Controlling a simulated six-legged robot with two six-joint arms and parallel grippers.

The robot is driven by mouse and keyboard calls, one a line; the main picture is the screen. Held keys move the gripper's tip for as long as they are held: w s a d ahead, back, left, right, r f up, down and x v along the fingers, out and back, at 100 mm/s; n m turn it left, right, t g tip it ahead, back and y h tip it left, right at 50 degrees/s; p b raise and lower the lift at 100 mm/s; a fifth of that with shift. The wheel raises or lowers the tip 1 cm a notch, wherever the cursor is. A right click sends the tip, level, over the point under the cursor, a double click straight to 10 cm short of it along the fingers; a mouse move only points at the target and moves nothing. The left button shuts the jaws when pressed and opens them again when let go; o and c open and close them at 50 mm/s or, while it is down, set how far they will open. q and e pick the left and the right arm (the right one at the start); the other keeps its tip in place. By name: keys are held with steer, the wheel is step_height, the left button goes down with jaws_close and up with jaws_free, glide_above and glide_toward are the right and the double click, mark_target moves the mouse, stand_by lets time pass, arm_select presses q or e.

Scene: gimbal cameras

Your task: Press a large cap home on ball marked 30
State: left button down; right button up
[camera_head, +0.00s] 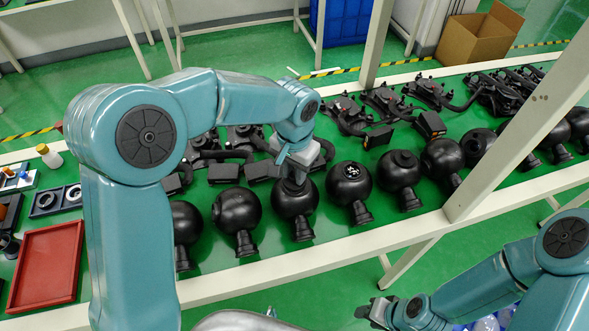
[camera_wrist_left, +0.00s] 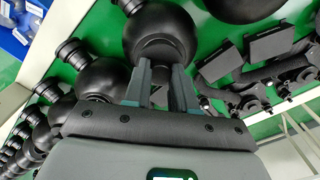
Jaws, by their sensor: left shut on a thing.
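A row of black balls with short necks lies on the green bench; no number 30 is legible. My left gripper (camera_head: 293,176) points down at the top of one ball (camera_head: 295,203). In the left wrist view this ball (camera_wrist_left: 160,22) is beyond the fingertips (camera_wrist_left: 160,72). The fingers are shut on a dark round cap (camera_wrist_left: 161,48) against the ball's face; whether it is fully seated cannot be told. The neighbouring ball (camera_head: 349,184) shows an opening with white bits inside. My right gripper (camera_head: 372,310) is low at the right, away from the bench, its jaw state unclear.
Black camera assemblies (camera_head: 428,124) lie behind the balls. A red tray (camera_head: 46,264), a grey holder with rings (camera_head: 56,200) and a small bottle (camera_head: 49,156) are at the left. A pale post (camera_head: 520,115) rises at the bench's front right.

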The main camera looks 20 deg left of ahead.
mark_target(294, 175)
arm_select(q)
steer(key=shift+f, duration=0.2)
steer(key=shift+f+b, duration=0.3)
steer(key=shift+b, duration=0.1)
steer(key=shift+f, duration=0.3)
steer(key=c, duration=0.8)
jaws_free()
steer(key=shift+c, duration=0.2)
step_height(294, 175, up, 16)
steer(key=shift+r, duration=0.2)
